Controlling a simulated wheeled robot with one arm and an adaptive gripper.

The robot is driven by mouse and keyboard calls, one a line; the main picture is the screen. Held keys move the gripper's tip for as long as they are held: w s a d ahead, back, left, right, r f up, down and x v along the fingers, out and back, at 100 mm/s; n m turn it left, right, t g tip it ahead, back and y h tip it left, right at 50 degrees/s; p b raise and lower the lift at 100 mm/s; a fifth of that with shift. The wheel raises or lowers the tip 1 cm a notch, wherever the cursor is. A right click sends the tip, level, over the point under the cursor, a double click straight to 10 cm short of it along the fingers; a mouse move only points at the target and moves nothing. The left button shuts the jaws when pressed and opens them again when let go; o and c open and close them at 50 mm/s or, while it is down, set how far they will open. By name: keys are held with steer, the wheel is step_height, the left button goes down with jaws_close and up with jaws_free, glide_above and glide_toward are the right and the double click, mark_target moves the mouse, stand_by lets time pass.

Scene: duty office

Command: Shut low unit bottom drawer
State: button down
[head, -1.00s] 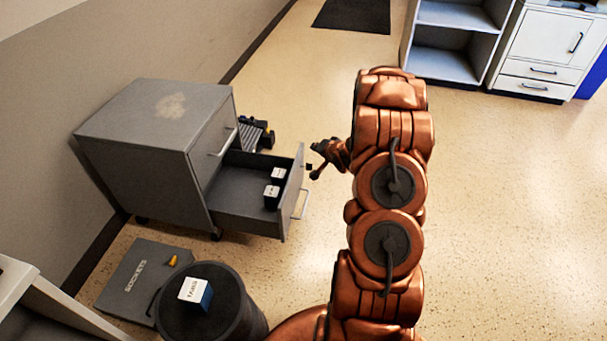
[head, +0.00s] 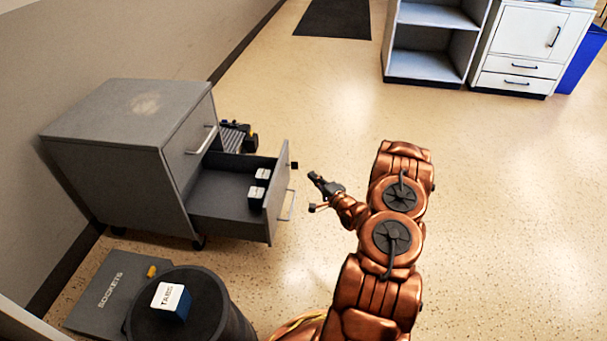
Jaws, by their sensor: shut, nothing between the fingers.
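The low grey unit (head: 122,130) stands against the wall at left in the head view. Its bottom drawer (head: 222,206) is pulled well out, with a bar handle (head: 287,205) on its front. Two dark boxes with white tops (head: 259,184) sit inside it near the front. The upper drawer (head: 192,140) is closed. My gripper (head: 320,193) is shut and empty, in front of the drawer front and to its right, with a gap between them in the picture.
A dark bin (head: 225,322) with a box labelled TABS (head: 170,300) on top stands at the lower left. A flat SOCKETS case (head: 112,288) lies beside it. A dark ribbed item (head: 236,137) is behind the drawer. Open floor lies right and behind.

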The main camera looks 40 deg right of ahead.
steer(key=b, duration=0.3)
glide_toward(283, 157)
steer(key=w+d, duration=0.2)
steer(key=d, duration=0.1)
steer(key=w+a+b, duration=0.1)
steer(key=w+a, duration=0.1)
steer(key=w, duration=0.1)
steer(key=shift+a, duration=0.1)
steer(key=shift+w+a, duration=0.35)
steer(key=shift+w, duration=0.05)
steer(key=shift+w+r, duration=0.1)
